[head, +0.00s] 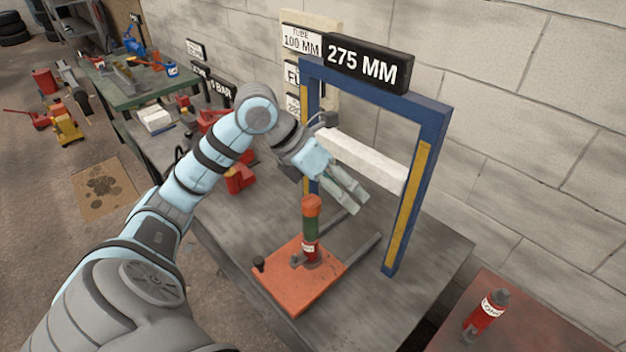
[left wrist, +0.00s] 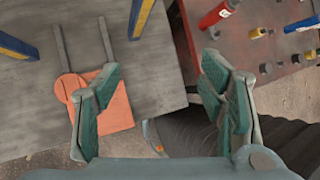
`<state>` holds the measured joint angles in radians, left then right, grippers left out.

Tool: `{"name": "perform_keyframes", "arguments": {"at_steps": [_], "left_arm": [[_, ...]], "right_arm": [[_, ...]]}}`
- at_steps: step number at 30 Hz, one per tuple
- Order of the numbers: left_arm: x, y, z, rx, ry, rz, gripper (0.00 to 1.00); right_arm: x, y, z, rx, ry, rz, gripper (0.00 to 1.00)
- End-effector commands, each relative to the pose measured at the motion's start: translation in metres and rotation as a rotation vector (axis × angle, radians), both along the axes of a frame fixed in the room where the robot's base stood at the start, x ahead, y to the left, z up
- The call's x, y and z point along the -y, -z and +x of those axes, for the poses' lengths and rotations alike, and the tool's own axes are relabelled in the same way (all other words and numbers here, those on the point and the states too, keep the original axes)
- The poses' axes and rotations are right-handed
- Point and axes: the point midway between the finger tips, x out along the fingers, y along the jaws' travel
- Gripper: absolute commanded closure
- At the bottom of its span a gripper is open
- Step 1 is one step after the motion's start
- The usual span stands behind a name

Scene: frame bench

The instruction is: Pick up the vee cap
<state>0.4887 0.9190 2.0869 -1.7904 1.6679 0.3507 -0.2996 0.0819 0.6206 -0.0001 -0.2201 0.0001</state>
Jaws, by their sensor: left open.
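No part is clearly marked as the vee cap. An orange cap (head: 311,205) tops the upright red and green jack (head: 311,235) on an orange plate (head: 285,285) under the press frame. In the left wrist view an orange round top (left wrist: 70,88) shows over the plate (left wrist: 112,115). Small caps or fittings (left wrist: 265,68) stand on the red table in that view; I cannot tell their shapes. My left gripper (head: 356,202) is open and empty, above and to the right of the jack in the head view; its fingers (left wrist: 160,68) show in the wrist view.
The blue frame (head: 432,125) carries a white beam (head: 362,158) and a 275 MM sign (head: 368,66).

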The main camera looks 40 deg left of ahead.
Motion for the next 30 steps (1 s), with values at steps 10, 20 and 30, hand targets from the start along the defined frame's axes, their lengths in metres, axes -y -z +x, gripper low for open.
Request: {"name": "perform_keyframes", "arguments": {"at_steps": [10,20,30], "left_arm": [[-0.095,0.039,-0.003,-0.138,-0.233,0.315,0.36],[-0.095,0.087,0.016,-0.136,-0.231,0.316,0.36],[-0.100,0.129,0.027,-0.135,-0.229,0.315,0.36]], "right_arm": [[-0.004,0.030,0.000,0.000,0.001,0.005,0.40],[-0.003,0.064,-0.001,-0.001,0.002,0.004,0.40],[-0.002,0.092,-0.001,-0.002,0.001,0.002,0.40]]}}
